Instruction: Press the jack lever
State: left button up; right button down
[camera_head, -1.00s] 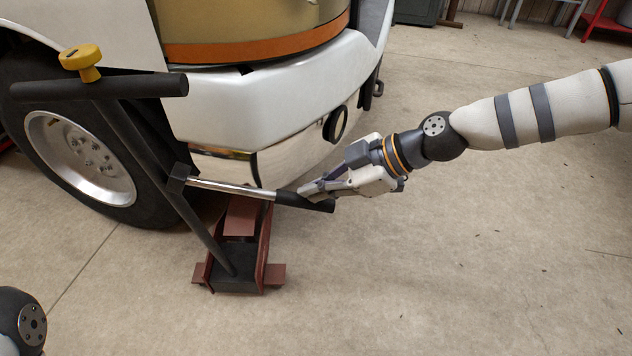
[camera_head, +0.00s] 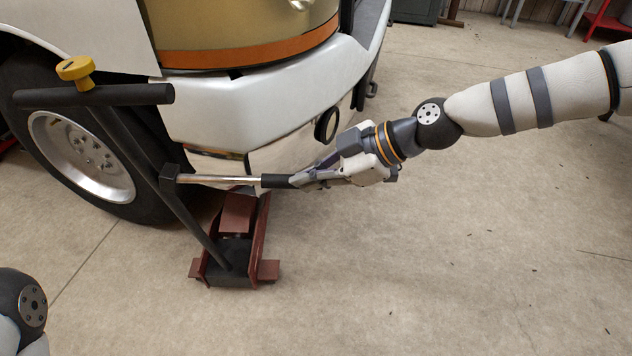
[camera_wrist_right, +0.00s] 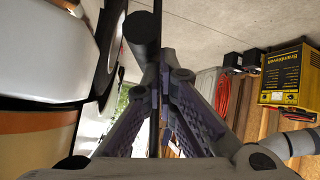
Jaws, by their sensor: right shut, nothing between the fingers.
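The jack lever (camera_head: 218,180) is a chrome rod with a black grip (camera_head: 275,181). It juts right, nearly level, from the jack's dark upright handle. The red jack (camera_head: 262,235) stands on the floor by the vehicle's bumper. My right gripper (camera_head: 296,180) is shut, with its fingertips at the black grip; it covers the grip's end, and I cannot tell whether they touch. In the right wrist view the fingers (camera_wrist_right: 160,82) come together, with a dark rounded grip (camera_wrist_right: 141,32) just beyond and left of them. My left gripper is out of view.
The jack's black crossbar (camera_head: 120,95) with a yellow knob (camera_head: 75,68) rises at left before the wheel (camera_head: 80,155). The white bumper (camera_head: 270,100) is close behind the lever. The floor (camera_head: 470,260) at right is clear. A yellow box (camera_wrist_right: 290,78) shows in the wrist view.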

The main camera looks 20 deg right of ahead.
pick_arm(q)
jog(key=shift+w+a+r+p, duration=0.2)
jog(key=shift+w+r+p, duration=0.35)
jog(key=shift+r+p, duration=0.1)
pick_arm(e)
jog(key=d+f+v, duration=0.1)
jog(key=v, duration=0.7)
jog(key=shift+s+d, duration=0.25)
jog(key=shift+d, duration=0.1)
